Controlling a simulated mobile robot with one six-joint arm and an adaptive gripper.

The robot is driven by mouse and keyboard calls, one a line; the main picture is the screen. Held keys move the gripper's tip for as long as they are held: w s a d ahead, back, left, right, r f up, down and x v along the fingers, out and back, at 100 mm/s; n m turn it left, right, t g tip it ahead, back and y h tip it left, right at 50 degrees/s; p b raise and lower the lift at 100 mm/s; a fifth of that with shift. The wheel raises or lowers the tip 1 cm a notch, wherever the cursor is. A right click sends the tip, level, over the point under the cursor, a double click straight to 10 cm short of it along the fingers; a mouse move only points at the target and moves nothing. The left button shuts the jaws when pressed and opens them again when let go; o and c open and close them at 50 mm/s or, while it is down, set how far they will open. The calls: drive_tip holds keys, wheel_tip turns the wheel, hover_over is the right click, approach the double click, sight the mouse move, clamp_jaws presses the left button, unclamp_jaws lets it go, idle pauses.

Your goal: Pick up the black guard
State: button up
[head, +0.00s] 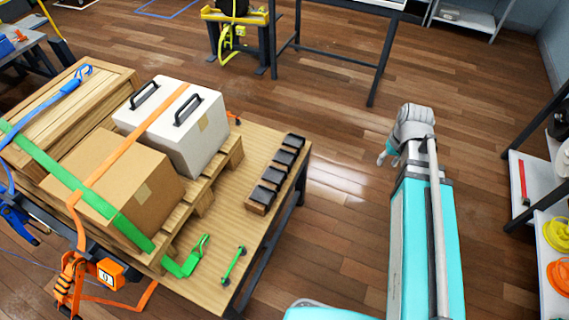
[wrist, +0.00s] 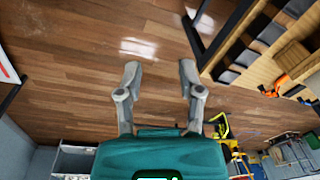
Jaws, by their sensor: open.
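Several black guards (head: 273,174) sit in a row on a wooden strip along the right edge of the wooden table (head: 230,205). I cannot tell which single one is meant. They also show as dark blocks in the wrist view (wrist: 240,53), at the upper right. My gripper (wrist: 160,72) is open and empty, with bare floor beyond its fingers. In the head view my gripper (head: 386,154) is partly hidden by my arm. It is off the table, to the right of the guards and apart from them.
Green pieces (head: 233,265) lie at the table's front. A shelf (head: 530,205) stands at right. The floor (head: 335,215) between is clear.

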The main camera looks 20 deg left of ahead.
drive_tip(key=w+a+f+n+y+b, duration=0.1)
drive_tip(key=w+a+f+n+b, duration=0.3)
drive_tip(key=a, duration=0.6)
drive_tip(key=w+a+f+n+y+b, duration=0.1)
drive_tip(key=w+a+f+n+b, duration=0.3)
drive_tip(key=a, duration=0.7)
drive_tip(key=w+a+f+n+y+b, duration=0.1)
drive_tip(key=w+a+f+n+b, duration=0.3)
drive_tip(key=a, duration=0.6)
drive_tip(key=shift+w+a+f+n+y+b, duration=0.15)
drive_tip(key=shift+w+f+n+y+b, duration=0.2)
drive_tip(key=shift+w+n, duration=0.5)
drive_tip(key=shift+w+f, duration=0.1)
drive_tip(key=shift+f, duration=0.1)
drive_tip(key=b, duration=0.8)
hover_over(287, 150)
drive_tip(key=d, duration=0.2)
wheel_tip(287, 150, down, 8)
drive_tip(key=shift+d+r, duration=0.1)
drive_tip(key=shift+d, duration=0.05)
drive_tip(key=shift+b+x, duration=2.5)
drive_tip(key=shift+x, duration=0.1)
drive_tip(key=shift+d, duration=0.1)
clamp_jaws()
